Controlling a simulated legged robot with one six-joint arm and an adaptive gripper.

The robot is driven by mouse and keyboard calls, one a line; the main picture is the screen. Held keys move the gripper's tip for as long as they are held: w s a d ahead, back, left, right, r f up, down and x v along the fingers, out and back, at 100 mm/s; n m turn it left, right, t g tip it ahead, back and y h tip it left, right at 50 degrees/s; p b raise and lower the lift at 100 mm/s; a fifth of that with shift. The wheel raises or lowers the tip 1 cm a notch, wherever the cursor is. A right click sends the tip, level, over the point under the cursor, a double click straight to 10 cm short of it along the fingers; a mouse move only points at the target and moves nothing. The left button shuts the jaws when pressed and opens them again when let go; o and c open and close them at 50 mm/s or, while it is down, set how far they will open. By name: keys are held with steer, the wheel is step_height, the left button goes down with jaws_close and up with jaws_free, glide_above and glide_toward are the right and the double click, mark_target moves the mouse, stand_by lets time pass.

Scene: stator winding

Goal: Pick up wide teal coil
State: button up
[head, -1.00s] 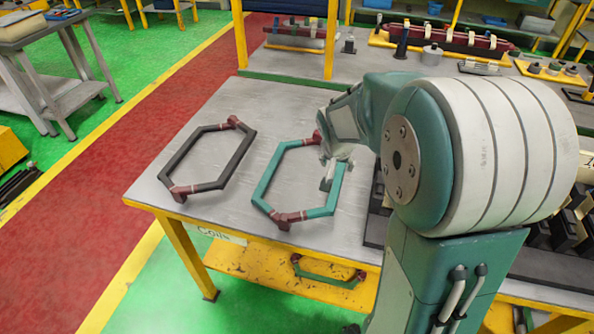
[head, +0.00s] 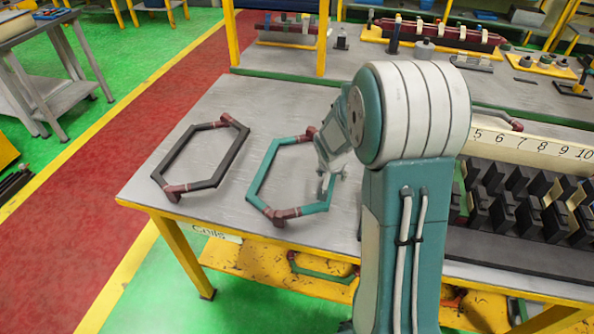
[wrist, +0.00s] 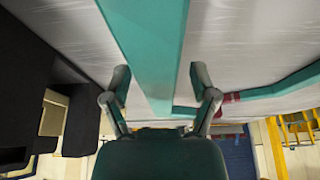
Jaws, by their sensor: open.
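The wide teal coil (head: 262,174), a six-sided frame with maroon wrapped ends, lies flat on the grey bench top. My gripper (head: 325,187) is at the coil's right side, and my arm hides part of that side. In the wrist view, one teal bar of the coil (wrist: 150,50) runs between the two fingers of my gripper (wrist: 160,82). The fingers are open, with a gap on each side of the bar. I cannot tell how far the fingertips are from the bench.
A black coil (head: 168,155) of similar shape lies to the left. A slotted stator with black blocks (head: 530,197) and a numbered strip (head: 540,148) stand at the right. A green coil (head: 322,275) lies on the yellow lower shelf. Bare bench lies between the two large coils.

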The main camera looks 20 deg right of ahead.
steer(key=shift+c, duration=0.3)
jaws_close()
